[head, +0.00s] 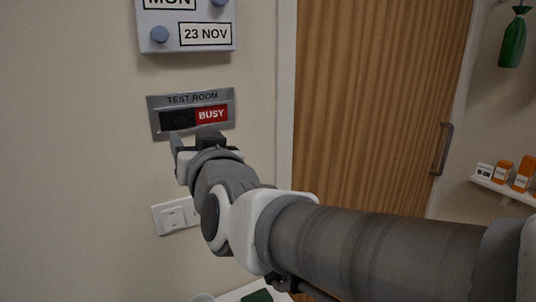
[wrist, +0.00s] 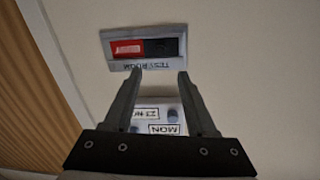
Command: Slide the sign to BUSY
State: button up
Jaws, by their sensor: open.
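The TEST ROOM sign (head: 163,101) is a grey plate on the wall, below a calendar. Its window shows a red BUSY panel (head: 212,114) on the right and a black slider (head: 177,120) with a small round knob on the left. My gripper (head: 193,141) is open and empty just below the plate's lower edge. In the wrist view, the sign (wrist: 115,63) appears upside down just beyond my gripper (wrist: 159,72), with the red panel on the left and the black slider (wrist: 161,47) on the right. I cannot tell whether a fingertip touches the plate.
The calendar (head: 188,17) with blue-grey knobs hangs above the sign. A light switch (head: 172,216) is below, partly behind my arm. A wooden door (head: 375,90) with a handle (head: 442,150) is to the right.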

jog(key=v, duration=0.6)
jog(key=shift+s+d, duration=0.2)
jog(key=shift+s, duration=0.15)
jog(key=shift+f, duration=0.1)
jog(key=s+d+f+m+g+h+p, duration=0.15)
jog(key=d+f+g+h, duration=0.35)
jog(key=d+f, duration=0.7)
jog(key=s+d+f+g+h, duration=0.1)
jog(key=s+d, duration=0.1)
jog(key=d, duration=0.2)
jog(key=s+d+f+m+g+h, duration=0.1)
jog(key=s+d+f+g, duration=0.1)
jog(key=s+d, duration=0.1)
jog(key=s+d+f+m+g+h+p, duration=0.1)
jog(key=s+d+f+g, duration=0.1)
jog(key=d, duration=0.3)
jog(key=shift+s+d, duration=0.35)
jog(key=shift+s, duration=0.3)
jog(key=shift+a, duration=0.2)
